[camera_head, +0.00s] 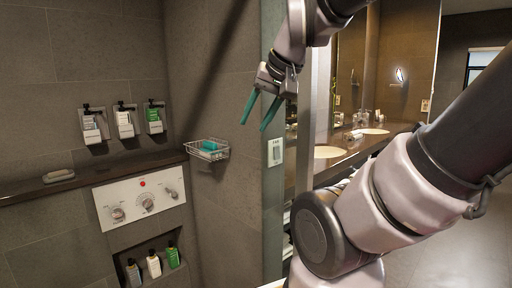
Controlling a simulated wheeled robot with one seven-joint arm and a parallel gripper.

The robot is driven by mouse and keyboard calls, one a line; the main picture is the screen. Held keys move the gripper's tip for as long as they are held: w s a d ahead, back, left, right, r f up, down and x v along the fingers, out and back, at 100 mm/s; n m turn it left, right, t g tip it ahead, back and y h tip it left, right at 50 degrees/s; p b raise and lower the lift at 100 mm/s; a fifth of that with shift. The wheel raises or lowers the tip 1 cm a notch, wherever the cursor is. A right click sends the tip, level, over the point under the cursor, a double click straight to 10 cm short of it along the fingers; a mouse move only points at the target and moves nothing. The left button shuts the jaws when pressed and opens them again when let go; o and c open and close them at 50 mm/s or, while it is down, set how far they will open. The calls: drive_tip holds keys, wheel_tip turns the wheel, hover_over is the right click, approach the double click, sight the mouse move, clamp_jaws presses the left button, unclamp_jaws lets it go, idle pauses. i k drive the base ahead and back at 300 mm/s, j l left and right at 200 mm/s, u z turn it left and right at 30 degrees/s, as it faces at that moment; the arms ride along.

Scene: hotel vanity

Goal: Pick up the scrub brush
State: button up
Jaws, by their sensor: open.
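My gripper (254,125) hangs in the air in front of the wall corner, its two teal fingers apart and pointing down to the left. It is empty. A small, flat beige-grey item (59,176) lies on the dark ledge at the left; it may be the scrub brush, but it is too small to be sure. A teal item (210,146) lies in the wire basket (207,153) on the wall, below and left of my gripper; I cannot tell whether it is a brush or a sponge. Neither item is touched by my gripper.
The dark ledge (125,163) runs along the tiled wall under several wall-mounted bottles (124,122). A white control panel (141,196) and a niche with bottles (154,263) are below. A vanity counter with basins (327,152) is behind my arm at right.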

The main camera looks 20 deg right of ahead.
sight(208, 146)
drive_tip(key=z, duration=0.15)
drive_tip(key=u, duration=0.9)
drive_tip(key=k+j+u, duration=0.1)
drive_tip(key=k+j, duration=0.35)
drive_tip(key=j, duration=0.15)
drive_tip(key=i+l, duration=0.5)
drive_tip(key=i+z, duration=0.4)
drive_tip(key=i+j+z, duration=0.25)
drive_tip(key=i+z, duration=0.2)
